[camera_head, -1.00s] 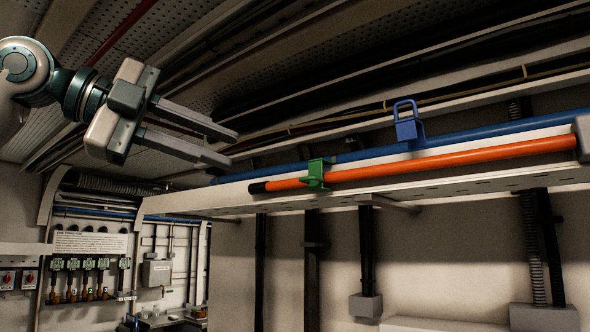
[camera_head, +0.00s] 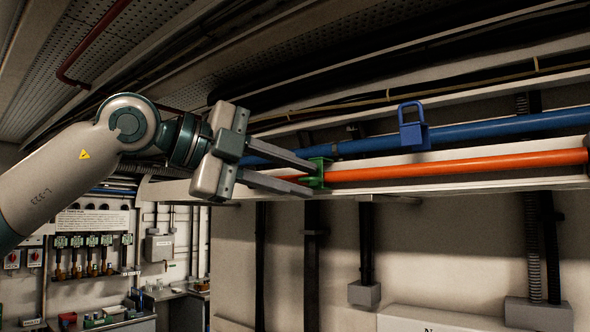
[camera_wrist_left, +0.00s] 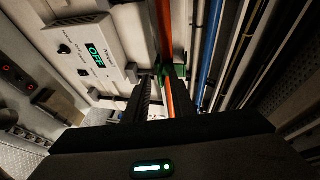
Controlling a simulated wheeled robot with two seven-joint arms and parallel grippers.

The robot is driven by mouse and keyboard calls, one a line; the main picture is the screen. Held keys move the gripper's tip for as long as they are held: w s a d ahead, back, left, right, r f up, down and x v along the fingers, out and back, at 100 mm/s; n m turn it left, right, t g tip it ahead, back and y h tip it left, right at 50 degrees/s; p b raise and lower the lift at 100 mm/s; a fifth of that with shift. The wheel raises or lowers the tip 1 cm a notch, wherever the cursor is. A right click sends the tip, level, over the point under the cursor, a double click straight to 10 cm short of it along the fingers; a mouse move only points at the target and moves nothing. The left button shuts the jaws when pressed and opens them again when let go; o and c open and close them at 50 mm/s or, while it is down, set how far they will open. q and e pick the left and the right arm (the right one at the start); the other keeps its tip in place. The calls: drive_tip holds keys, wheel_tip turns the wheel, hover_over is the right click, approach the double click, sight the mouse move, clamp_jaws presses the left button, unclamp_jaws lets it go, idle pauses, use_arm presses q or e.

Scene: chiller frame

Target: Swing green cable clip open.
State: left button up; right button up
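The green cable clip (camera_head: 320,174) sits around the orange cable (camera_head: 450,164), which runs along the pale tray (camera_head: 480,180). In the left wrist view the clip (camera_wrist_left: 178,71) lies just beyond my fingertips, with the orange cable passing between the fingers. My left gripper (camera_head: 311,180) is open, its two fingers apart, with its tips at the clip's left side. The fingers partly cover the clip and the cable's left end. I cannot tell whether they touch the clip. My right gripper is not in view.
A blue clip (camera_head: 414,134) stands with its loop up on the blue pipe (camera_head: 500,127), right of and behind the green one. Dark cables and ceiling panels run overhead. A box with a display reading OFF (camera_wrist_left: 95,50) shows in the left wrist view. Below the tray is mostly open.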

use_arm(q)
drive_tip(key=shift+c, duration=0.6)
clamp_jaws()
drive_tip(key=shift+f, duration=0.3)
idle(0.6)
